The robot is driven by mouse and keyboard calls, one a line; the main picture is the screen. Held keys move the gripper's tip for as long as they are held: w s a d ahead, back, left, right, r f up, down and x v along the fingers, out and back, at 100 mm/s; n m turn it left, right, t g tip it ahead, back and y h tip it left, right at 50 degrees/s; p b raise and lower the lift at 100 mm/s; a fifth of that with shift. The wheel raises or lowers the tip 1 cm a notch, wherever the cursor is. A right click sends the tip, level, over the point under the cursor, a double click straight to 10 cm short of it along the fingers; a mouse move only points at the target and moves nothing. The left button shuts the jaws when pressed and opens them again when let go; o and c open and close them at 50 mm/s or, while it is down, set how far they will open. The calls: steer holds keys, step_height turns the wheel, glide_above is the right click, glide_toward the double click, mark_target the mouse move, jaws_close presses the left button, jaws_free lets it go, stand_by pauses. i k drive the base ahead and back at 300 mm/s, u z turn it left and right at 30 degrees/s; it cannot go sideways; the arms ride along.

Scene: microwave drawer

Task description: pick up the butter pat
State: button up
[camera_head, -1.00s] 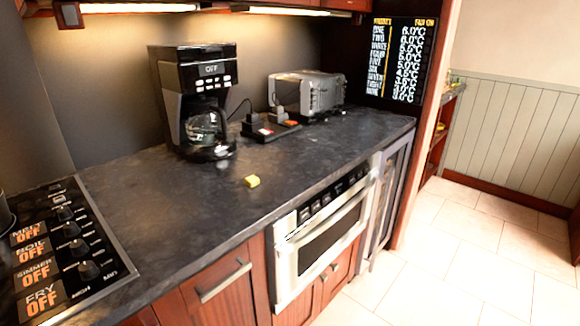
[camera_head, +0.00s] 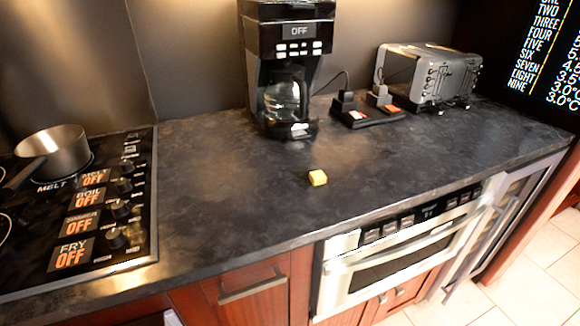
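The butter pat (camera_head: 318,178) is a small yellow block lying on the dark stone counter (camera_head: 230,205), in front of the coffee maker and a little back from the counter's front edge. Nothing touches it. My gripper does not show in the head view, so I cannot see whether it is open or shut.
A coffee maker (camera_head: 287,62) with a glass carafe stands behind the butter. A toaster (camera_head: 428,75) and a power strip with plugs (camera_head: 366,112) are at the back right. A pot (camera_head: 55,152) sits on the cooktop (camera_head: 135,245) at left. A microwave drawer (camera_head: 400,255) is below the counter.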

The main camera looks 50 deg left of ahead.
mark_target(318, 178)
steer(key=u, duration=0.85)
steer(key=i, duration=0.85)
steer(key=u, duration=0.85)
